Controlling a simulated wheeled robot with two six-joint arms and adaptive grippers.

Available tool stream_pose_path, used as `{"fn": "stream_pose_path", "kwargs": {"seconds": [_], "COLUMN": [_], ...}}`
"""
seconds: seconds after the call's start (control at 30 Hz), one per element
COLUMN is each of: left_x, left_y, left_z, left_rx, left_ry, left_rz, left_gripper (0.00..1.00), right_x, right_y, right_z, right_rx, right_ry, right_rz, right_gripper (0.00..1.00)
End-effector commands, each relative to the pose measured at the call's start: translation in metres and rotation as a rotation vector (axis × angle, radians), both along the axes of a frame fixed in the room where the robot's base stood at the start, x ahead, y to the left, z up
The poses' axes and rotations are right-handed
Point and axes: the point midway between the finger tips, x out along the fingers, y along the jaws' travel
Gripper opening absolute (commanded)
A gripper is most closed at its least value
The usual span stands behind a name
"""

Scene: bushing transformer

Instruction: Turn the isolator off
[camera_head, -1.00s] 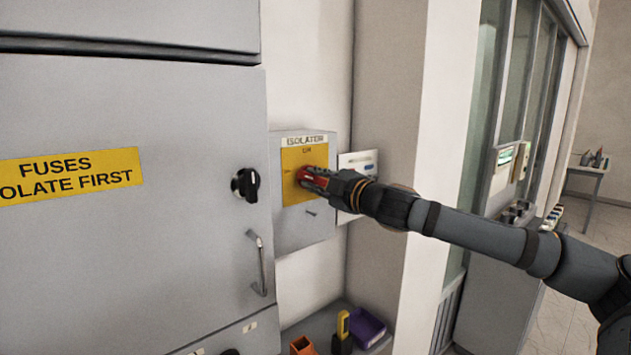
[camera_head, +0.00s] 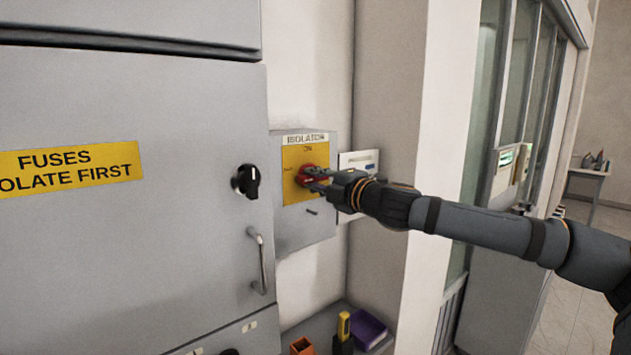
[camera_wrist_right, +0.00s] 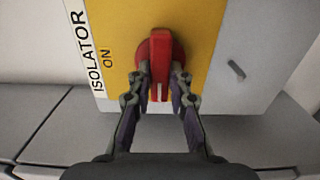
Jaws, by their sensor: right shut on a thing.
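The isolator is a grey wall box (camera_head: 290,240) with a yellow plate (camera_head: 292,155) and an "ISOLATOR" label. Its red rotary handle (camera_head: 309,176) sits in the middle of the plate. My right gripper (camera_head: 318,184) reaches in from the right and is shut on the handle. In the right wrist view the red handle (camera_wrist_right: 160,62) stands between the two fingers of the gripper (camera_wrist_right: 160,82), in line with them. The word "ON" (camera_wrist_right: 106,57) shows to the handle's left there. The fingers hide part of the handle in the head view. My left gripper is not in view.
A grey cabinet door (camera_head: 120,255) with a black knob (camera_head: 245,181) and a metal pull handle (camera_head: 262,262) stands left of the box. A white panel (camera_head: 358,161) is just right of it. Below is a shelf with an orange holder (camera_head: 302,346) and a purple bin (camera_head: 367,329).

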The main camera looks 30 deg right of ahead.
Motion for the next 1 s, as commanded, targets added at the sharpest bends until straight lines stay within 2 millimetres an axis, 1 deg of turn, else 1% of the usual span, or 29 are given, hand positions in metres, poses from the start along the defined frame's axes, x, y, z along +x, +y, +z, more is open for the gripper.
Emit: {"fn": "stream_pose_path", "kwargs": {"seconds": [0.27, 0.3, 0.43, 0.47, 0.77, 0.87, 1.0], "left_x": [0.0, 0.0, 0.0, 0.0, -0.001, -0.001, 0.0], "left_y": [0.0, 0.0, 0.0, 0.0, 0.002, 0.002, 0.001], "left_z": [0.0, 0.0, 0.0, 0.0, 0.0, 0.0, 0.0], "left_rx": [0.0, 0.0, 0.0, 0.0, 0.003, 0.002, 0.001], "left_ry": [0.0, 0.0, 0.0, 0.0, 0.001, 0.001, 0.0], "left_rz": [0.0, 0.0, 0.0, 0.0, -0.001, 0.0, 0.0], "left_gripper": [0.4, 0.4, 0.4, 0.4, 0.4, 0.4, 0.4], "right_x": [0.0, 0.0, 0.0, 0.0, 0.0, 0.0, 0.0], "right_y": [0.001, 0.001, 0.001, 0.001, 0.0, -0.001, 0.0], "right_z": [-0.002, -0.002, -0.002, -0.002, 0.0, 0.006, 0.023], "right_rx": [-0.002, -0.002, -0.002, -0.001, -0.002, -0.006, -0.011], "right_ry": [0.003, 0.003, 0.002, 0.002, 0.001, 0.001, 0.002], "right_rz": [0.003, 0.003, 0.002, 0.002, 0.0, -0.002, -0.002], "right_gripper": [0.0, 0.21, 0.39, 0.41, 0.41, 0.41, 0.41]}}
